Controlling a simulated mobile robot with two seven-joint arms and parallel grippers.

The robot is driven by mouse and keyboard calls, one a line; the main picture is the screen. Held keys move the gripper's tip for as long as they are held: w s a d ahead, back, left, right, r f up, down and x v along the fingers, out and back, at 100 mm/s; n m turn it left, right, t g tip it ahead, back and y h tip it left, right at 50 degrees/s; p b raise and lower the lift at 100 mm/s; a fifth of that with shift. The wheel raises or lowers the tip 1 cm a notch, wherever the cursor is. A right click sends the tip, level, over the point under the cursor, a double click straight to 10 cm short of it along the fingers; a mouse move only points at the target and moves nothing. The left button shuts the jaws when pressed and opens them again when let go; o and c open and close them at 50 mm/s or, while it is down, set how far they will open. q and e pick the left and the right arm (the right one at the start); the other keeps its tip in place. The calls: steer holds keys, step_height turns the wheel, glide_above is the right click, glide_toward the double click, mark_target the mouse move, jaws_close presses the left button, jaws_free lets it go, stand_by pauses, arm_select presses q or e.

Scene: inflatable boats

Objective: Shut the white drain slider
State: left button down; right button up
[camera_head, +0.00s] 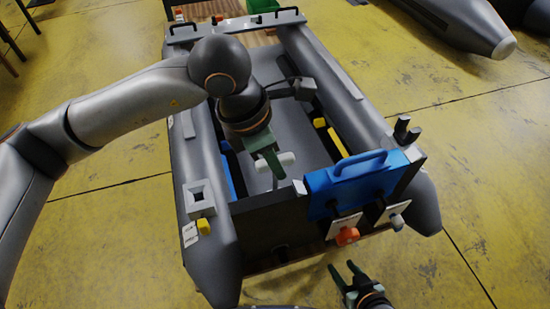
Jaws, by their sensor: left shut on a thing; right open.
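My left gripper (272,163) has green fingers and is shut on a white rounded piece (287,158), inside the grey boat just in front of the transom. White shows on both sides of the fingers; I cannot tell whether this is the drain slider's handle. A thin dark rod seems to run down below the fingers. On the transom's outer face are an orange knob (347,236) and a pale grey-white knob (398,222), each by a white plate. My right gripper (347,270) is open and empty, below the orange knob and apart from it.
The grey inflatable boat (338,95) has thick side tubes and a dark transom (268,226). A blue case-like part with a handle (355,180) sits on the transom. Another boat (470,28) lies at upper right.

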arm_select(q)
steer(key=shift+s+f+b, duration=0.15)
steer(key=shift+f+b, duration=1.7)
steer(key=shift+f, duration=0.1)
steer(key=c, duration=0.6)
jaws_free()
steer(key=shift+r, duration=0.1)
steer(key=shift+c, duration=0.2)
steer(key=shift+r, duration=0.1)
steer(key=shift+r+p, duration=1.75)
steer(key=shift+r, duration=1.75)
steer(key=shift+f, duration=0.1)
